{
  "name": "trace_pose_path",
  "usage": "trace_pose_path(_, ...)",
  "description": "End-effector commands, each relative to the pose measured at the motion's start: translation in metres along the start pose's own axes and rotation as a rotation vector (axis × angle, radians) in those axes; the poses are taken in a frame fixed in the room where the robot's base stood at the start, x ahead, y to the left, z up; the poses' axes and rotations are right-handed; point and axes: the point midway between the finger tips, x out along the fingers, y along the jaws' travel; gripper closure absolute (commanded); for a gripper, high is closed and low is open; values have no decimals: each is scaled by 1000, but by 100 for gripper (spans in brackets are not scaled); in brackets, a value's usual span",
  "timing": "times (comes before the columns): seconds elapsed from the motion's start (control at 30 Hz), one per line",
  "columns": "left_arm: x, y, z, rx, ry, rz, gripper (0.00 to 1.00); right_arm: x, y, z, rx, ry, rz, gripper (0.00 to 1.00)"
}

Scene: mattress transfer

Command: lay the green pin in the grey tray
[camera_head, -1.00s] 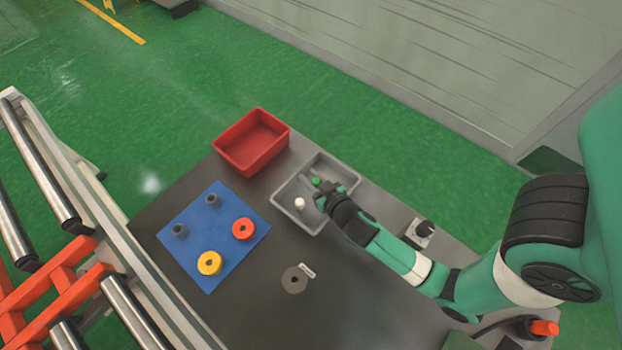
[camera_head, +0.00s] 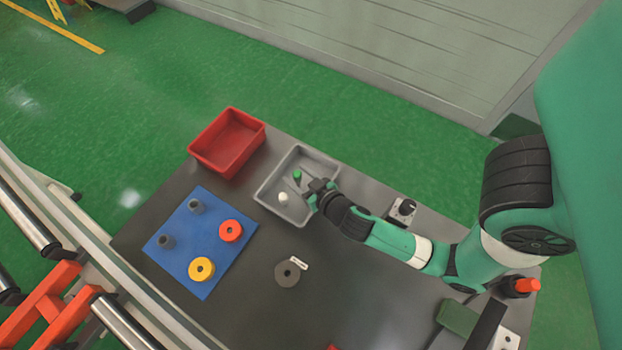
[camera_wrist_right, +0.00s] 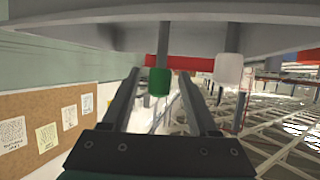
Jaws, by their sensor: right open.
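The green pin (camera_head: 297,175) is in the grey tray (camera_head: 265,196), near the tray's middle. In the right wrist view the green pin (camera_wrist_right: 159,82) shows its green end and a grey shank running to the tray surface, and it appears to stand rather than lie. My right gripper (camera_head: 306,189) is open at the tray's right side, close to the pin. In the wrist view the pin shows between the fingers, with a gap on each side; its depth relative to the tips is unclear. My left gripper is not in view.
A white pin (camera_head: 283,198) stands in the same tray, near the green one. A red bin (camera_head: 228,143) is beyond to the left. A blue mat (camera_head: 183,254) holds an orange ring (camera_head: 230,231), a yellow ring (camera_head: 201,269) and dark pegs. A dark ring (camera_head: 287,274) lies in front.

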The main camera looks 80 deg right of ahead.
Motion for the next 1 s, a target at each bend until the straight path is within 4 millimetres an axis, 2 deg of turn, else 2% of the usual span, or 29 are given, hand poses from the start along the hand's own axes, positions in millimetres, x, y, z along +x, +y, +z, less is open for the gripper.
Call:
trace_pose_path(0.03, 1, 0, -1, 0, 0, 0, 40, -15, -1, 0, -5, -2, -6, 40)
trace_pose_path(0.13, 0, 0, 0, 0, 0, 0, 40, -43, -1, 0, -5, 0, -9, 40)
trace_pose_path(0.23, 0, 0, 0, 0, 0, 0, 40, -62, -1, 1, -5, 0, -8, 40)
trace_pose_path(0.33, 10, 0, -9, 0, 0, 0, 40, -76, -2, -3, -6, -5, -6, 40)
trace_pose_path(0.53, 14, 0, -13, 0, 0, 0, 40, -85, 0, -1, 0, 0, -2, 40)
trace_pose_path(0.9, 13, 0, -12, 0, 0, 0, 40, -85, 0, 0, 1, 2, -1, 40)
trace_pose_path(1.0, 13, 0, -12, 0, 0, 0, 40, -82, -8, -6, 14, 8, -13, 40)
